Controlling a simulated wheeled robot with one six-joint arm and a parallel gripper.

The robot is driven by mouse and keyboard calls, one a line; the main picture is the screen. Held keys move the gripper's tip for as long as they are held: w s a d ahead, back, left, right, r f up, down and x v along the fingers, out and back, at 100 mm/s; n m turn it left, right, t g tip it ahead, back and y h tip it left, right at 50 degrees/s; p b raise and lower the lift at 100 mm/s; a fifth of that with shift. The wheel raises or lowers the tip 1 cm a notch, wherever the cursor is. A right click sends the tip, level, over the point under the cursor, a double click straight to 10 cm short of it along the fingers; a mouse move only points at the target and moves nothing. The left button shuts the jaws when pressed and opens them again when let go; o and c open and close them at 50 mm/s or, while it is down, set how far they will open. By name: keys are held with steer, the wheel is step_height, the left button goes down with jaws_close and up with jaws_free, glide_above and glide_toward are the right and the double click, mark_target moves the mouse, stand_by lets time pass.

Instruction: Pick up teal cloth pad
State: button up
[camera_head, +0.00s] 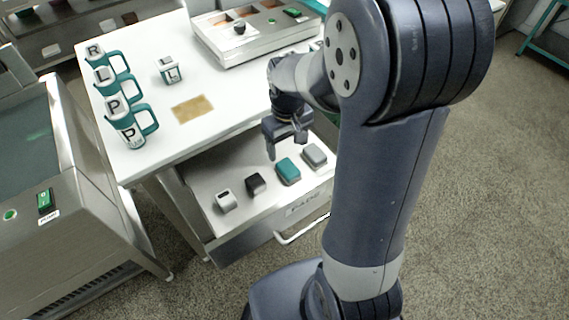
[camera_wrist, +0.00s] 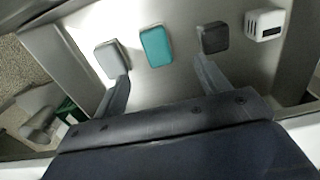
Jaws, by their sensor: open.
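The teal cloth pad (camera_head: 288,171) lies in an open drawer (camera_head: 235,170) below the white table, between a grey pad (camera_head: 314,156) and a dark pad (camera_head: 256,184). In the wrist view the teal pad (camera_wrist: 156,46) lies ahead of the fingertips, about midway between them across the picture. My gripper (camera_head: 285,150) is open and empty above the drawer, behind the teal pad in the head view. Its two fingers also show in the wrist view (camera_wrist: 160,75), apart from the teal pad.
A white box-like item (camera_head: 224,201) lies at the drawer's left end. The drawer handle (camera_head: 302,229) sticks out in front. Above stand the white table (camera_head: 220,125), several lettered mugs (camera_head: 127,128), a lettered block (camera_head: 169,71) and a metal unit (camera_head: 250,42). A steel machine (camera_head: 60,240) stands left.

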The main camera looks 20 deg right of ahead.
steer(key=b, duration=0.1)
glide_above(288, 167)
steer(key=f, duration=0.5)
steer(key=shift+a+f, duration=0.25)
steer(key=shift+f, duration=0.1)
steer(key=shift+d+f+b, duration=0.15)
steer(key=shift+f+b, duration=0.25)
steer(key=shift+f, duration=1.1)
steer(key=shift+d+f+b, duration=0.1)
steer(key=shift+f+b, duration=0.25)
steer(key=shift+f, duration=1.15)
steer(key=shift+c, duration=0.3)
steer(key=c, duration=1)
